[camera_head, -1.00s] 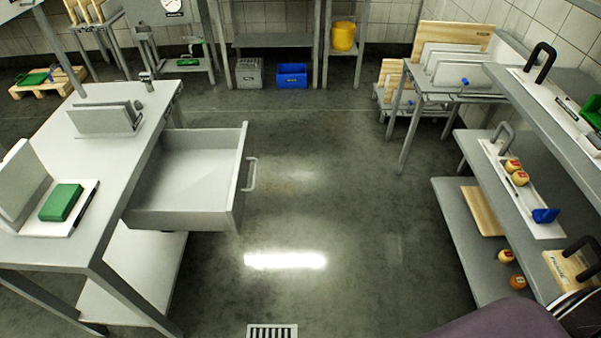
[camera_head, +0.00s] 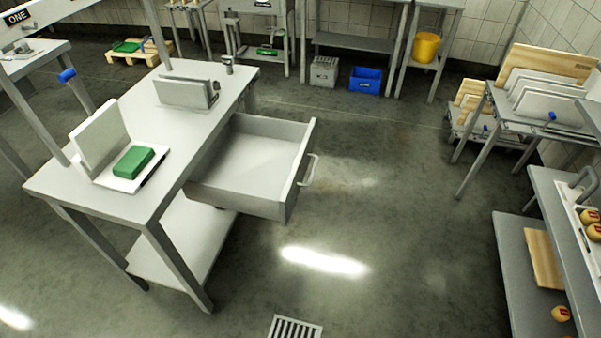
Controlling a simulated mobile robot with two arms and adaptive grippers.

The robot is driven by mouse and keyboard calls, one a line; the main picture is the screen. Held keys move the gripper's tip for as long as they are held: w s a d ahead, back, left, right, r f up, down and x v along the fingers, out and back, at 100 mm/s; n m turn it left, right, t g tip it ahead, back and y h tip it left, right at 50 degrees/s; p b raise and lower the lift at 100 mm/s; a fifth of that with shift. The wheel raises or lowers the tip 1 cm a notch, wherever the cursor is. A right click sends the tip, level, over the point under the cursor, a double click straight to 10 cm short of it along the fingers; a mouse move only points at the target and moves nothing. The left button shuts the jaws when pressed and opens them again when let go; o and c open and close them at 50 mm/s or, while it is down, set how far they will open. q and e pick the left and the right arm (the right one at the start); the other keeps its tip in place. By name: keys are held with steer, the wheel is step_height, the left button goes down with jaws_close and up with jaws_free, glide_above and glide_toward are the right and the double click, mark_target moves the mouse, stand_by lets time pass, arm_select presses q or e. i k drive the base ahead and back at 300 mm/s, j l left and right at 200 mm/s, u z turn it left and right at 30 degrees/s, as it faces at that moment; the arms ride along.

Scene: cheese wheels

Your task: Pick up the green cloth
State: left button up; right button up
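A green folded block that looks like the green cloth (camera_head: 133,162) lies on a white tray (camera_head: 108,180) on the metal table (camera_head: 172,125) at the left. Neither of my grippers shows in the head view.
An open, empty drawer (camera_head: 250,170) juts out from the table's right side. Shelves (camera_head: 520,265) with cheese wheels (camera_head: 561,313) stand at the right. A blue crate (camera_head: 365,80) and a yellow bucket (camera_head: 427,47) are at the back. The middle floor is clear.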

mark_target(137, 157)
steer(key=i+l+u, duration=0.4)
steer(key=l, duration=0.25)
steer(key=i+l+u, duration=0.45)
steer(key=l, duration=0.3)
